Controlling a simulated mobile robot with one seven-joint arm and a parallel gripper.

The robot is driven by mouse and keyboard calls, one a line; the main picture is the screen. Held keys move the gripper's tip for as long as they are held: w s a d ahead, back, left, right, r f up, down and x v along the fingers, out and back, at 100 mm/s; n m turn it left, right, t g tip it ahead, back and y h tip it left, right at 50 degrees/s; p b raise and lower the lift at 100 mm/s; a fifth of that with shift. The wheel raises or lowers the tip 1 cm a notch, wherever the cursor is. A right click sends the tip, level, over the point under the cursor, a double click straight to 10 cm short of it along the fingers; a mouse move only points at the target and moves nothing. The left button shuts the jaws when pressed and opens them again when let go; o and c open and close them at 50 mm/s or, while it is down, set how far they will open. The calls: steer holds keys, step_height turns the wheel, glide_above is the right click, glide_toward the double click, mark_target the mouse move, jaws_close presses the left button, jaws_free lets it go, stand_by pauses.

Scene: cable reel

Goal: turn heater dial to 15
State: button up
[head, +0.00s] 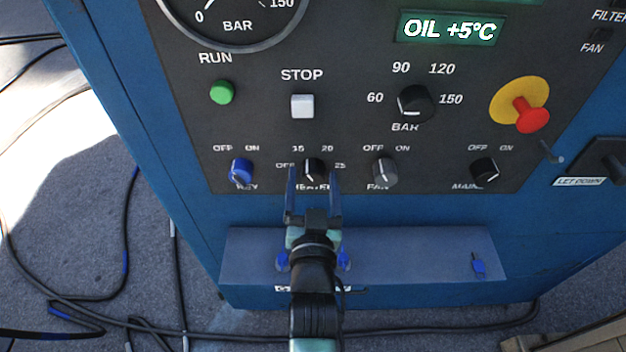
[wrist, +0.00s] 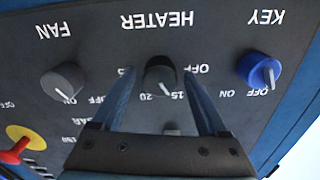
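The heater dial (head: 313,168) is a black round knob in the lower row of the dark panel, with OFF, 15, 20 and 25 marked around it. In the wrist view the heater dial (wrist: 160,74) appears upside down, between my two fingers. My gripper (head: 313,180) is open, with one blue finger on each side of the dial. It also shows in the wrist view (wrist: 160,85), with gaps visible between fingers and knob. The fingers partly hide the labels near the dial.
The blue key knob (head: 241,170) is left of the heater dial and the grey fan knob (head: 384,171) right. A black main knob (head: 485,170) and red emergency button (head: 530,115) are farther right. A blue ledge (head: 420,255) juts out below the panel. Cables lie on the floor.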

steer(key=shift+s, duration=0.1)
steer(key=s+b, duration=0.1)
steer(key=s, duration=1.1)
steer(key=shift+s+b, duration=0.3)
steer(key=shift+s, duration=0.1)
steer(key=w+r+t+p, duration=0.1)
steer(key=w+r, duration=0.2)
steer(key=r, duration=0.5)
steer(key=w+r+t+p, duration=0.1)
steer(key=w+r+t, duration=0.1)
steer(key=r, duration=0.6)
steer(key=s+r+n+t+p, duration=0.1)
steer(key=s+r+t, duration=0.2)
steer(key=r, duration=1.5)
steer(key=s+r+t+p, duration=0.2)
steer(key=s+r+t, duration=0.1)
steer(key=r, duration=1.5)
steer(key=shift+s+r+n, duration=0.3)
steer(key=shift+s+n, duration=0.05)
steer(key=shift+n, duration=0.05)
